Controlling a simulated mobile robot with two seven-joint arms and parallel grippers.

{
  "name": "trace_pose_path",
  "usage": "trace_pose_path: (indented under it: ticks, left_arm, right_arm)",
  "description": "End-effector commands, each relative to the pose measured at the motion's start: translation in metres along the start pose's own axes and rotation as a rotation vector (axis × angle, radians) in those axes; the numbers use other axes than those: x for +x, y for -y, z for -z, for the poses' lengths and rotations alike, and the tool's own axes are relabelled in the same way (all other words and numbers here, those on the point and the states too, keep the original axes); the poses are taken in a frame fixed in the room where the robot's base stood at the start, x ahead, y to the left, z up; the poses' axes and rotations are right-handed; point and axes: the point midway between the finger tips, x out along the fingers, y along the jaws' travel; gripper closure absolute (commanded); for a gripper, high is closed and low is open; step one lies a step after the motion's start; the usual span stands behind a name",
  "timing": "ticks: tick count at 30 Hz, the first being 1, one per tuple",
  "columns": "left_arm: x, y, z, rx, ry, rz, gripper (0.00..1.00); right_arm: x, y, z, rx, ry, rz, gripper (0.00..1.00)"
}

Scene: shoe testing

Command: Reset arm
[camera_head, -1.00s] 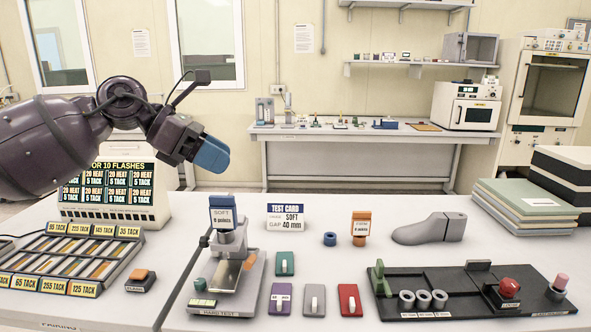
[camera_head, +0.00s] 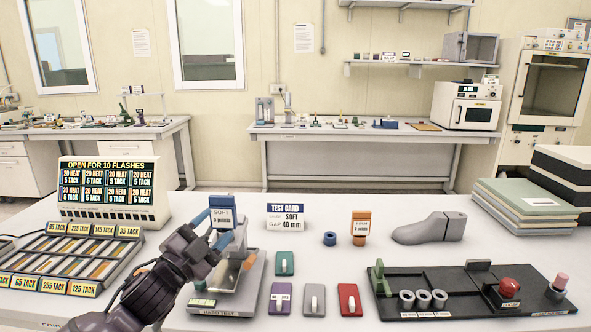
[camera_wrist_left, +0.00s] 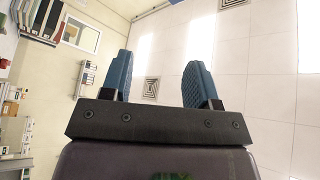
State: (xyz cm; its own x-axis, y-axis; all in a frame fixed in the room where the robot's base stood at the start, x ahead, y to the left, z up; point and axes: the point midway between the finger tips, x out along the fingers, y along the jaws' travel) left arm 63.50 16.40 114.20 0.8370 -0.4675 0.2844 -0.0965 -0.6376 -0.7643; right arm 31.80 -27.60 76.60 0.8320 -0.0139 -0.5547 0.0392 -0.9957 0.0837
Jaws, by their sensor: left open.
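My left arm comes up from the bottom left in the head view. Its gripper (camera_head: 217,225) points up and to the right, in front of the hardness tester (camera_head: 238,292) and its blue block marked SOFT (camera_head: 223,217). The blue fingers are apart. In the left wrist view the left gripper (camera_wrist_left: 158,78) shows both fingers spread, with only ceiling and wall between and beyond them. It holds nothing. The arm hides part of the tester's left side. My right gripper is not in view.
A test card (camera_head: 286,217) stands behind the tester. Coloured switch blocks, a grey shoe last (camera_head: 429,228) and a black fixture board (camera_head: 450,299) lie to the right. A rack of colour strips (camera_head: 70,262) and a display box (camera_head: 112,215) stand left.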

Motion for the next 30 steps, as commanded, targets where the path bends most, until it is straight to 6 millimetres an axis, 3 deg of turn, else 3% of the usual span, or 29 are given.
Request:
trace_pose_path:
  ticks: [1, 6, 12, 21, 27, 30]
  left_arm:
    - [-0.017, -0.016, -0.017, -0.079, 0.069, -0.004, 0.45]
    - [-0.073, -0.06, -0.062, -0.298, 0.274, -0.01, 0.45]
    - [-0.15, -0.112, -0.1, -0.508, 0.489, -0.005, 0.45]
    - [-0.278, -0.18, -0.125, -0.719, 0.754, 0.04, 0.45]
    - [-0.364, -0.219, -0.124, -0.796, 0.925, 0.063, 0.45]
    - [-0.394, -0.234, -0.119, -0.819, 0.984, 0.062, 0.45]
  right_arm:
    - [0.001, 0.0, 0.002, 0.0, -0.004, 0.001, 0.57]
    - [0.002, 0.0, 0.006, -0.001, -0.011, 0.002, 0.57]
    - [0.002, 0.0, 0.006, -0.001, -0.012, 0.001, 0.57]
    - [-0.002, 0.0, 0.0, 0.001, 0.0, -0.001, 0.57]
    - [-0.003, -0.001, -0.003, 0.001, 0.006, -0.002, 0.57]
    - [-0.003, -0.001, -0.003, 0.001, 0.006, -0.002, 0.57]
